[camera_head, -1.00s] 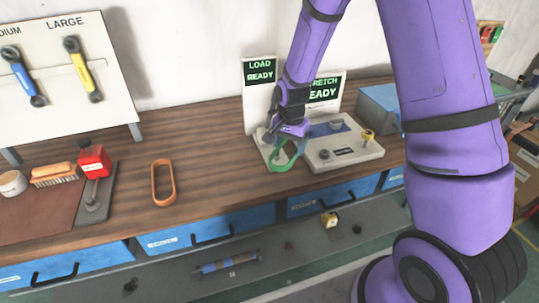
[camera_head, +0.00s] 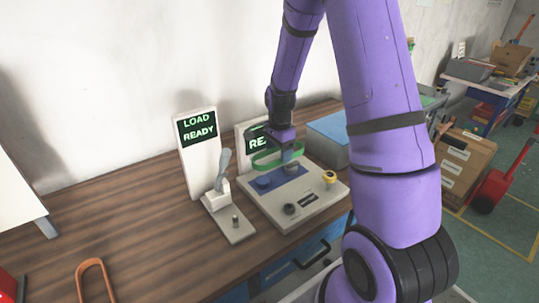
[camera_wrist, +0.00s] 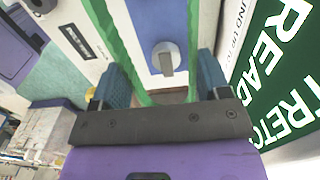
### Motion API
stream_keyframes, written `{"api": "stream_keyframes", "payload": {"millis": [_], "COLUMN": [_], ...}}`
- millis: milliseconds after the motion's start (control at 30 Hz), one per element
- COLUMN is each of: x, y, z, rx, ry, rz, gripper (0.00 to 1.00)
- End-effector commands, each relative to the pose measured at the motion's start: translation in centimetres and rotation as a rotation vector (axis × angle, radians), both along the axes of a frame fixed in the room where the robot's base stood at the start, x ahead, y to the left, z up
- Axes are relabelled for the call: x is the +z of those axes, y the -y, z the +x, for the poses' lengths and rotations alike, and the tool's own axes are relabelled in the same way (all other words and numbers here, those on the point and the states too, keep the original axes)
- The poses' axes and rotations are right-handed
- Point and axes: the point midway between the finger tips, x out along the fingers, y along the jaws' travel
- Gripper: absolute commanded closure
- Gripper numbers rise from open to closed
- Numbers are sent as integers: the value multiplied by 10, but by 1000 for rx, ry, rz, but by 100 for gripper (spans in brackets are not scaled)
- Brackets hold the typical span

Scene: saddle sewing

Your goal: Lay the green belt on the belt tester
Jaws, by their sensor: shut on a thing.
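The green belt (camera_head: 263,163) is a closed loop held by my gripper (camera_head: 287,153), which is shut on it. The belt hangs above the belt tester (camera_head: 312,205), a pale flat box with a blue panel, round posts, a dark knob and a yellow knob. In the wrist view, two strands of the green belt (camera_wrist: 123,60) run away from between my blue fingers (camera_wrist: 160,85). A grey post (camera_wrist: 166,57) of the tester shows between the strands, on the blue strip. The belt looks apart from the tester surface; the exact gap is unclear.
A white stand reading LOAD READY (camera_head: 198,160), with a lever (camera_head: 222,175), is left of the tester. The STRETCH READY sign (camera_wrist: 277,75) stands close behind. A blue-grey box (camera_head: 328,138) is at the right. An orange loop (camera_head: 90,262) lies at the front left.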

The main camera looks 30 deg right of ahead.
Motion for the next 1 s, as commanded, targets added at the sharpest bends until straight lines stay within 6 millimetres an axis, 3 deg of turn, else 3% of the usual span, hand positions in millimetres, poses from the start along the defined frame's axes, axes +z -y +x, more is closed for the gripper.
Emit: {"api": "stream_keyframes", "payload": {"millis": [467,1000], "x": [0,-35], "y": [0,0], "z": [0,0], "rx": [-2,-1], "ry": [0,-2], "rz": [0,1], "gripper": [55,55]}}
